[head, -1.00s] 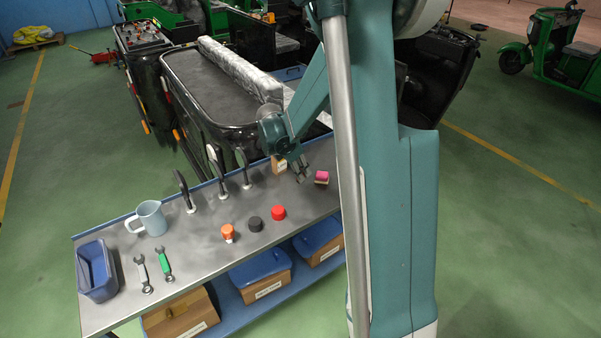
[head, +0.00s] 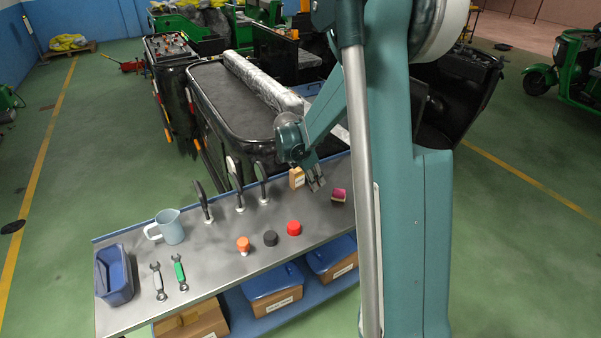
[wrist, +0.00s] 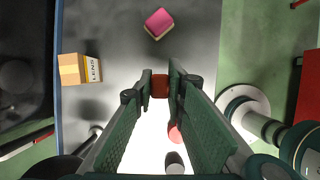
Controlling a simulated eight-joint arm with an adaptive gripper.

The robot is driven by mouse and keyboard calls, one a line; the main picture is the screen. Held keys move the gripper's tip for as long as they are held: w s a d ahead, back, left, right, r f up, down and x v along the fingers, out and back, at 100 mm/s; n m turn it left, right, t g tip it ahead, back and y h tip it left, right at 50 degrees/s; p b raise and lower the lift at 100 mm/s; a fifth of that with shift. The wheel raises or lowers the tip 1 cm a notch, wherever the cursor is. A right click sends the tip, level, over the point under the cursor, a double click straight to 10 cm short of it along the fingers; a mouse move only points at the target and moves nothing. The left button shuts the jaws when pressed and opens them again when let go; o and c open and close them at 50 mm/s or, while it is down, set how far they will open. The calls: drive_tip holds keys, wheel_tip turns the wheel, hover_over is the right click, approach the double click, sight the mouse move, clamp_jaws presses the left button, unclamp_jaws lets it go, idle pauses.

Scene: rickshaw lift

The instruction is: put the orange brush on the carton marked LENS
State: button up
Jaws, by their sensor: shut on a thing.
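The carton marked LENS (wrist: 92,69), yellow-tan with a white label, stands on the metal bench left of my gripper in the wrist view. In the head view the carton (head: 297,178) is just left of my gripper (head: 317,182). My gripper (wrist: 160,88) is shut on a small dark orange-red thing, which appears to be the orange brush (wrist: 160,84). Only a small face of it shows between the fingertips; the rest is hidden. I cannot tell its height above the bench.
A pink block with a tan base (wrist: 158,23) lies beyond the fingertips. Orange (head: 243,243), black (head: 270,239) and red (head: 293,228) knobs stand nearer the front. A mug (head: 170,228), blue tray (head: 113,290), wrenches and upright black-handled tools are farther left.

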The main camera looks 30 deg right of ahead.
drive_tip(key=w+r+p, duration=0.3)
drive_tip(key=w+r, duration=0.1)
drive_tip(key=w, duration=0.4)
drive_tip(key=w+d+r+p, duration=0.1)
drive_tip(key=w+r+p, duration=0.3)
drive_tip(key=w, duration=0.5)
drive_tip(key=shift+d+r+m, duration=0.3)
drive_tip(key=shift+r, duration=0.1)
drive_tip(key=shift+f, duration=0.1)
hover_over(297, 169)
drive_tip(key=shift+s+f, duration=0.1)
drive_tip(key=shift+f, duration=2.95)
drive_tip(key=shift+f, duration=1.85)
drive_tip(key=shift+f, duration=0.2)
drive_tip(key=o, duration=0.9)
drive_tip(key=shift+c, duration=0.2)
